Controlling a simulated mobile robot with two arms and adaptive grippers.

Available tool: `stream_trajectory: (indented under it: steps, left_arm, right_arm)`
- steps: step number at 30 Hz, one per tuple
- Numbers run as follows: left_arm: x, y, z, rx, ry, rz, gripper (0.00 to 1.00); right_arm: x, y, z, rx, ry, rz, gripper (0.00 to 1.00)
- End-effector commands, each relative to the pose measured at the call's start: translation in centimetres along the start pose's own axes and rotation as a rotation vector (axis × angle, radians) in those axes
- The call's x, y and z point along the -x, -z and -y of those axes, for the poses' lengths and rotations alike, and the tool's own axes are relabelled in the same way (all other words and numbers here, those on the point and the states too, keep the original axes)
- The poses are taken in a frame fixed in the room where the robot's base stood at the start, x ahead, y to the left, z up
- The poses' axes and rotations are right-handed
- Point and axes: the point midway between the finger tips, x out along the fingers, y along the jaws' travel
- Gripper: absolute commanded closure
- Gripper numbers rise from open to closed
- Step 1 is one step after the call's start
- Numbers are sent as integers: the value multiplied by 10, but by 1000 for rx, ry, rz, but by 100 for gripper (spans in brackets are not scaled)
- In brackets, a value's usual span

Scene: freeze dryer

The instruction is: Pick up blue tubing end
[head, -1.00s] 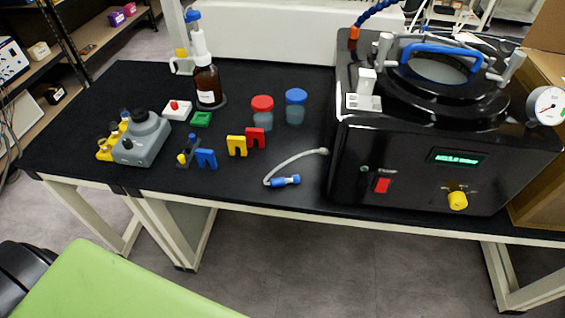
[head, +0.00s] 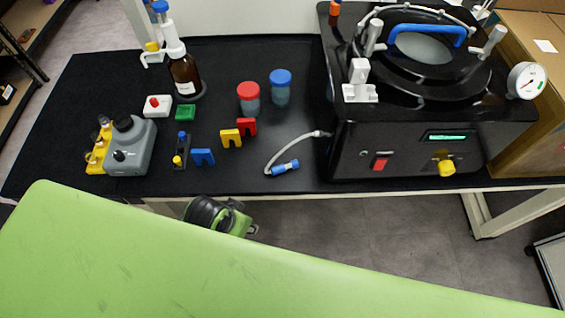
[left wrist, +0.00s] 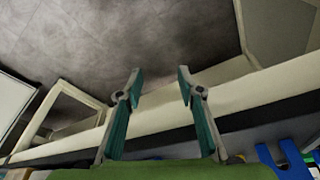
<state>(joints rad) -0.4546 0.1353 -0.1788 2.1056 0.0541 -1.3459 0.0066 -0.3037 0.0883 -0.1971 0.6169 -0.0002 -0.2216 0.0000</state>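The blue tubing end (head: 284,167) lies on the black tabletop near its front edge, in the middle of the head view. Its pale tube (head: 290,146) curves up to the left side of the black freeze dryer (head: 425,110). One of my arms shows in the head view below the table's front edge, left of the tubing end; its gripper fingers cannot be made out there. In the left wrist view my left gripper (left wrist: 159,90) is open and empty, with its two fingers apart in front of the table's edge. My right gripper is not in view.
Blue (head: 203,157) and yellow (head: 231,138) clips lie left of the tubing end. Red-lidded (head: 249,98) and blue-lidded (head: 281,86) jars stand behind it. A brown bottle (head: 185,72) and a grey device (head: 130,146) are further left. Tabletop around the tubing end is clear.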

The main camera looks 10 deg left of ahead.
Motion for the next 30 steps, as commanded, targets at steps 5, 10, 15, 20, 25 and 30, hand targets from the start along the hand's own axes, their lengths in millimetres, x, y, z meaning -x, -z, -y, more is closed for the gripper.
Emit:
stream_trajectory:
  steps: [5,10,15,20,25,30]
  left_arm:
    - [63,68,-40,-111,-107,-66,66]
    - [94,106,-73,-246,-191,-81,66]
    - [107,142,-96,-423,-243,-49,66]
    - [121,167,-94,-578,-234,32,66]
    - [139,188,-67,-682,-176,143,66]
    - [158,203,-36,-717,-118,234,66]
  right_arm:
    - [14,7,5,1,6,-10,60]
    - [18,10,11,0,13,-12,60]
    - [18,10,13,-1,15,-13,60]
    - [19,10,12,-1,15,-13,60]
    - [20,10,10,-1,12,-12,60]
    - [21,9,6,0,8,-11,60]
